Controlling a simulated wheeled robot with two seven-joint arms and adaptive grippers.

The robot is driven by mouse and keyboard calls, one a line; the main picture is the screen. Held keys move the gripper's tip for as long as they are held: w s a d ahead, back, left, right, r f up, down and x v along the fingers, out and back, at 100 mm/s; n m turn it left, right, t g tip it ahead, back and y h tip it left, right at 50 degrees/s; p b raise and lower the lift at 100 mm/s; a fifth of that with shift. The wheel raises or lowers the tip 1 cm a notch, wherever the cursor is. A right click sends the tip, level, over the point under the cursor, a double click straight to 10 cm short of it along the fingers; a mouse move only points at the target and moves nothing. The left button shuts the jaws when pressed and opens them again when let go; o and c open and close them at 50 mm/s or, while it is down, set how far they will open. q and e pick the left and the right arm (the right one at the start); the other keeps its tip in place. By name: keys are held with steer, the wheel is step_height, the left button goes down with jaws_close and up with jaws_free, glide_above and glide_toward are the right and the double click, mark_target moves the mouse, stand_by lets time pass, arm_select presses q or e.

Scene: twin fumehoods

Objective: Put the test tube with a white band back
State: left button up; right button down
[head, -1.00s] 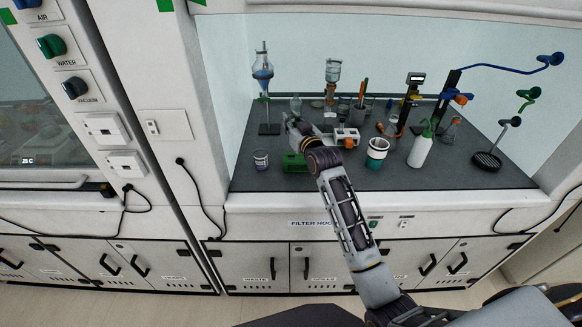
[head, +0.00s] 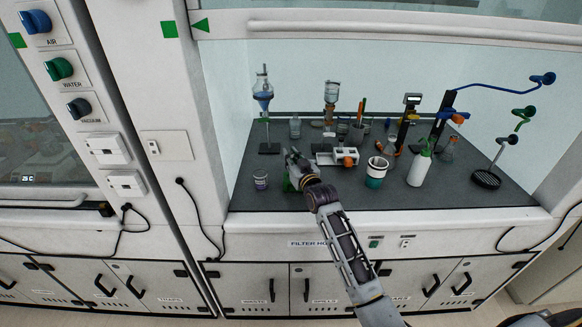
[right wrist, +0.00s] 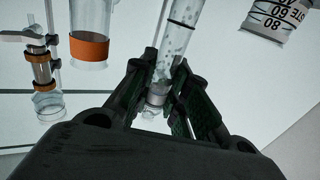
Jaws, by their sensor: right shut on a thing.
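My right gripper (head: 291,157) is over the dark worktop of the fumehood, near its front left part. It is shut on a clear glass test tube (right wrist: 176,45), which shows between its fingers in the right wrist view. The tube has a dark ring on its upper part and a pale band low down, near the fingertips. In the head view the tube cannot be made out. A green block (head: 287,184), perhaps a rack, is mostly hidden behind the gripper. My left gripper is not in view.
A white and green cup (head: 376,172), a wash bottle (head: 420,167) and a white device with an orange knob (head: 337,157) stand to the right. A blue funnel stand (head: 264,95) is behind.

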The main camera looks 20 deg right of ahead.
steer(key=shift+f, duration=1.9)
steer(key=shift+f, duration=0.1)
steer(key=c, duration=1.4)
jaws_free()
steer(key=shift+s+d, duration=0.2)
steer(key=shift+s, duration=1.8)
steer(key=shift+s+d, duration=0.25)
steer(key=shift+s, duration=1.75)
steer(key=shift+s+d, duration=0.2)
steer(key=shift+s, duration=1.8)
